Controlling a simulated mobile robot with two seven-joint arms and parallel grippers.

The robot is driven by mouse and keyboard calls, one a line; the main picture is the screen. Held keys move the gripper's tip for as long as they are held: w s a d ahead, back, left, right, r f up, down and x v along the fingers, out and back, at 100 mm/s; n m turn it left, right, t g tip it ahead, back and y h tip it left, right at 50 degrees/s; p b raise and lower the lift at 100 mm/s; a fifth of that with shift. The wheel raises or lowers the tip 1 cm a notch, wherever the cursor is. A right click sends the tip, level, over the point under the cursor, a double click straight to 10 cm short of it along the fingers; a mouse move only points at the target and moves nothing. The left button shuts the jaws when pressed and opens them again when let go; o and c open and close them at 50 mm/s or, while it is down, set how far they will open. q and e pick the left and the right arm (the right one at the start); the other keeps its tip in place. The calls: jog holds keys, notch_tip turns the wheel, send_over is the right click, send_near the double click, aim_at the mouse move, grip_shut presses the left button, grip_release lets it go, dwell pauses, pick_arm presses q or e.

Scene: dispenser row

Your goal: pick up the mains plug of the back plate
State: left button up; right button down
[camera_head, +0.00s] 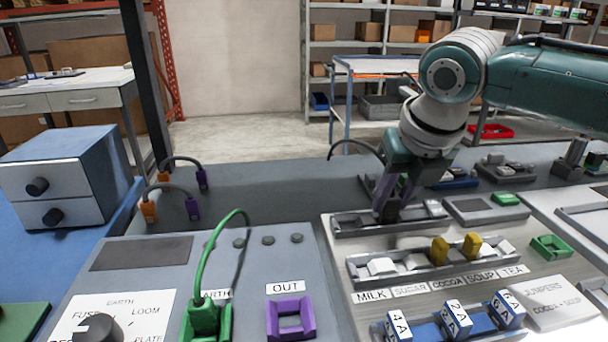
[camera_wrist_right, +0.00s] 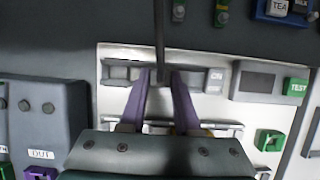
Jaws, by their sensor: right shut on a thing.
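My right gripper (camera_head: 388,212) reaches down over the back strip (camera_head: 347,226) of the pale panel (camera_head: 345,262). Its purple-grey fingers also show in the right wrist view (camera_wrist_right: 160,78), close together around a dark piece at the end of a black cable (camera_wrist_right: 159,35). I take this piece to be the mains plug; the fingers hide most of it. The black cable (camera_head: 352,143) also arcs behind the gripper in the head view. I cannot tell whether the plug sits in the strip or is just clear of it. My left gripper is not in view.
A front strip with white and yellow rockers (camera_head: 440,250) lies nearer than the gripper. A grey panel with a green plug and cable (camera_head: 208,318) and a purple OUT socket (camera_head: 290,318) is at left. More small fixtures (camera_head: 505,168) stand behind and right.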

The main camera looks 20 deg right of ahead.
aim_at(393, 198)
notch_tip(393, 198, up, 19)
jog(key=p, duration=0.1)
jog(key=shift+r+p, duration=0.2)
jog(key=shift+p, duration=0.15)
jog(key=shift+r, duration=0.1)
jog(key=shift+r+p, duration=0.8)
jog(key=shift+p, duration=0.65)
jog(key=shift+r, duration=0.1)
dwell(0.3)
notch_tip(393, 198, up, 3)
jog(key=p, duration=0.4)
dwell(0.3)
